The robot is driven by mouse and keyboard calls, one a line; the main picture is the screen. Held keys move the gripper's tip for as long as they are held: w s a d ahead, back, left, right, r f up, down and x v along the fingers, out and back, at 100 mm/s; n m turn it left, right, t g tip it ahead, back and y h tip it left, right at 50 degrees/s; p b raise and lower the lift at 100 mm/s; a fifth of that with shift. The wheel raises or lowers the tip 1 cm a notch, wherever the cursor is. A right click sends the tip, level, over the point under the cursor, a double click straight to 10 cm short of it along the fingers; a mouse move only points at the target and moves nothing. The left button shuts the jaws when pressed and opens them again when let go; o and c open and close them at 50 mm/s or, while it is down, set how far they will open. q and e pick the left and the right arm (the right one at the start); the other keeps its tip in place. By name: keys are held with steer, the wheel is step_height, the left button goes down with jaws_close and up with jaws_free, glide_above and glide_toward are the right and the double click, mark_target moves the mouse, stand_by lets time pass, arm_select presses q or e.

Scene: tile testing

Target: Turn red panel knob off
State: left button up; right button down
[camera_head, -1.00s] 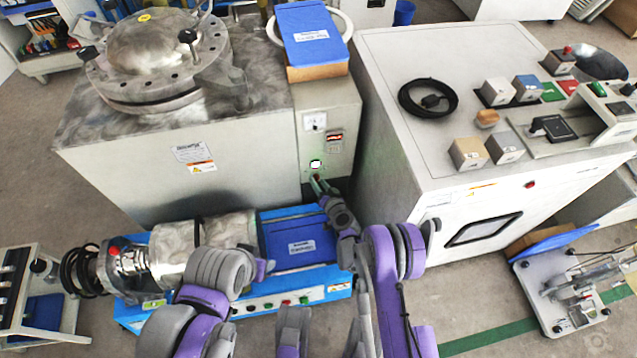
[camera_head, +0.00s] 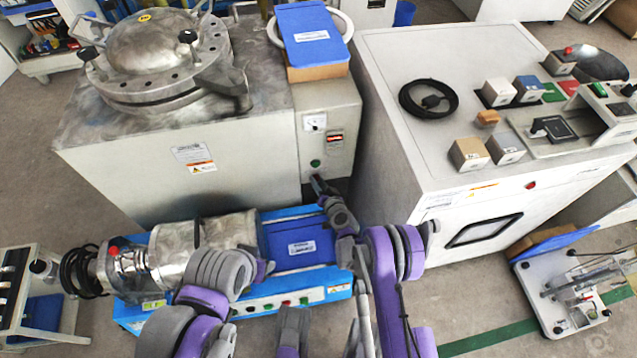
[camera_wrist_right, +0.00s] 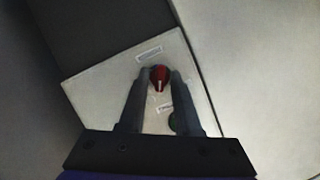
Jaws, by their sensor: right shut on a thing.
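The red knob (camera_wrist_right: 159,77) has a pale pointer line and sits on the light panel (camera_wrist_right: 100,86) in the right wrist view. The line runs roughly up and down in that picture. My right gripper (camera_wrist_right: 160,80) is shut on the knob, one dark finger on each side. In the head view my right gripper (camera_head: 319,182) reaches the lower front of the grey cabinet (camera_head: 327,105) and hides the knob. A green indicator (camera_head: 315,163) just above it is dark; it also shows beside a finger in the wrist view (camera_wrist_right: 173,122). Only links of my left arm show.
A blue bench machine (camera_head: 300,247) with a metal cylinder (camera_head: 202,248) stands close below my right gripper. A white cabinet (camera_head: 385,130) stands close on the right, with a narrow gap between. A metal domed vessel (camera_head: 155,45) is on the grey cabinet.

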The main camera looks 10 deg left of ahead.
steer(key=shift+s+a+n+t+h+p, duration=0.15)
steer(key=shift+n+t+h+p, duration=0.35)
steer(key=shift+n+h+p, duration=1.15)
steer(key=shift+s+a+n+t+h+p, duration=0.15)
steer(key=shift+n+t+h+p, duration=0.8)
steer(key=shift+n, duration=1.3)
steer(key=shift+w+g, duration=0.15)
steer(key=shift+g, duration=0.1)
steer(key=c, duration=0.9)
jaws_free()
